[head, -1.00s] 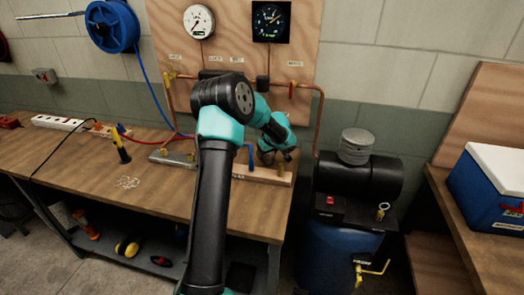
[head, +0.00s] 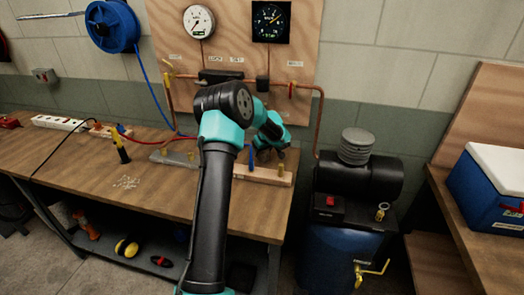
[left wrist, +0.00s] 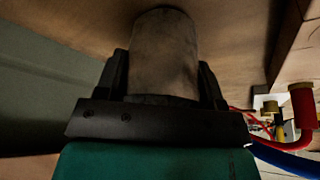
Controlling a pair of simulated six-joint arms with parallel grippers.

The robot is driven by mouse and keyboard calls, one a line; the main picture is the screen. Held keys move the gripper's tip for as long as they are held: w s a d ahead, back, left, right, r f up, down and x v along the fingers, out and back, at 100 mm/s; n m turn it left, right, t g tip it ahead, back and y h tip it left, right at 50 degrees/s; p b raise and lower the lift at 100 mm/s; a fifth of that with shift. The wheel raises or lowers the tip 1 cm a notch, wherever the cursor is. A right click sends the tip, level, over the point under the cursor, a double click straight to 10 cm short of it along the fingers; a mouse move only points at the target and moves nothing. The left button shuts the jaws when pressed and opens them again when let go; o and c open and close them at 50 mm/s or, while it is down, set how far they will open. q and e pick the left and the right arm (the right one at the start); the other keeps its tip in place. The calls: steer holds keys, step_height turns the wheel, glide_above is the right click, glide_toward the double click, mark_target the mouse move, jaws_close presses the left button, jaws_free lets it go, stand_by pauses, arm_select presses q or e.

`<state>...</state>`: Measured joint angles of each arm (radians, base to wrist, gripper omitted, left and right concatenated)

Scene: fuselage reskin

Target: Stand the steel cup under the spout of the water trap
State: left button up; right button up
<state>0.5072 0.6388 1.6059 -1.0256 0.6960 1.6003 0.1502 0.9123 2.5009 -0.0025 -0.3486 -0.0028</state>
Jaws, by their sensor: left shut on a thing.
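My left arm reaches over the bench, and its gripper (head: 267,153) is small and partly hidden behind the teal wrist in the head view. In the left wrist view the left gripper (left wrist: 164,82) is shut on a dull grey cylinder, the steel cup (left wrist: 163,52), with one finger on each side of it. I cannot make out the cup in the head view. A small dark fitting (head: 262,86) hangs on the copper pipe of the plywood panel; it may be the water trap, but its spout cannot be made out. My right gripper is not in view.
The wooden bench (head: 75,165) has a wooden block with fittings (head: 262,175) near its right end. A black compressor (head: 360,180) stands right of the bench.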

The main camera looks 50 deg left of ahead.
arm_select(q)
steer(key=shift+f, duration=0.1)
steer(key=o, duration=1)
steer(key=shift+d+r, duration=0.15)
steer(key=shift+r, duration=0.15)
steer(key=d, duration=0.4)
steer(key=s+d, duration=0.1)
steer(key=d, duration=0.3)
steer(key=s+d, duration=0.1)
steer(key=d, duration=0.3)
steer(key=shift+s+r, duration=0.25)
steer(key=shift+r, duration=0.1)
steer(key=shift+a, duration=0.1)
steer(key=a, duration=0.4)
steer(key=w+a, duration=0.1)
steer(key=a, duration=0.2)
steer(key=w+a, duration=0.1)
steer(key=a, duration=0.3)
steer(key=shift+w+a, duration=0.2)
steer(key=shift+a, duration=0.15)
steer(key=shift+a+f, duration=0.2)
steer(key=shift+f, duration=0.45)
